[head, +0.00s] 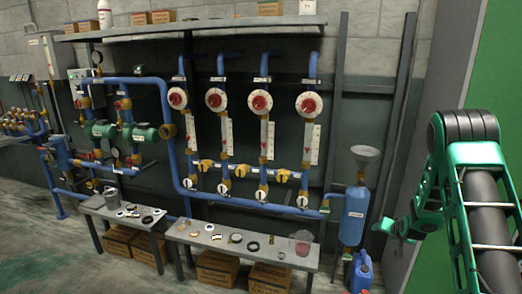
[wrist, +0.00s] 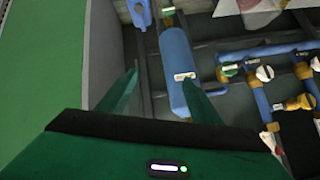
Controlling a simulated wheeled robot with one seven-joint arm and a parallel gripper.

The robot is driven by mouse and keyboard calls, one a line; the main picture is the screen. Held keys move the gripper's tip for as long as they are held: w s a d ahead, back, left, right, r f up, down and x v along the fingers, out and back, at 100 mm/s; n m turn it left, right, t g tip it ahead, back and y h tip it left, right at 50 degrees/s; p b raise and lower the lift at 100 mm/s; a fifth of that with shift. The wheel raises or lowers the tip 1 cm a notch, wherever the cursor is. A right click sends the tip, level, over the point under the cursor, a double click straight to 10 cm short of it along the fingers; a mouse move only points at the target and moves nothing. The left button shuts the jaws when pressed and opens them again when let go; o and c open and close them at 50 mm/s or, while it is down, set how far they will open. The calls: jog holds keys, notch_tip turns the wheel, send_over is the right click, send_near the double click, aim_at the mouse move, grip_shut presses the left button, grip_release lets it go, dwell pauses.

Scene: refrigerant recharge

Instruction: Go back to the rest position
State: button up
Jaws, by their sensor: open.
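My gripper (head: 388,229) is raised at the right of the head view, in front of the wall beside the green panel. It is open and empty. In the wrist view its two green fingers (wrist: 160,75) stand apart with nothing between them. Beyond the fingers is a blue cylinder (wrist: 176,55) with a white label. In the head view the blue cylinder (head: 354,218) stands left of my gripper with a grey funnel (head: 364,157) above it. My gripper looks apart from both.
A wall rig of blue pipes (head: 171,150) has several red-centred dials and yellow valves. Low grey benches (head: 226,250) carry small parts. A blue jug (head: 361,271) stands on the floor. The green panel (head: 478,75) is close to my arm. The floor at front left is clear.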

jog(key=s+a+r+g, duration=0.1)
jog(key=s+r+g, duration=0.3)
jog(key=s+r, duration=1.5)
jog(key=s+a+r+g, duration=0.1)
jog(key=s+a, duration=0.2)
jog(key=s, duration=0.8)
jog(key=s+a+r+g+y, duration=0.1)
jog(key=s+a+r+g, duration=0.1)
jog(key=s, duration=1)
jog(key=s+a+r+g, duration=0.2)
jog(key=s+a, duration=0.2)
jog(key=s, duration=0.7)
jog(key=shift+s+y, duration=0.3)
jog(key=shift+y, duration=0.1)
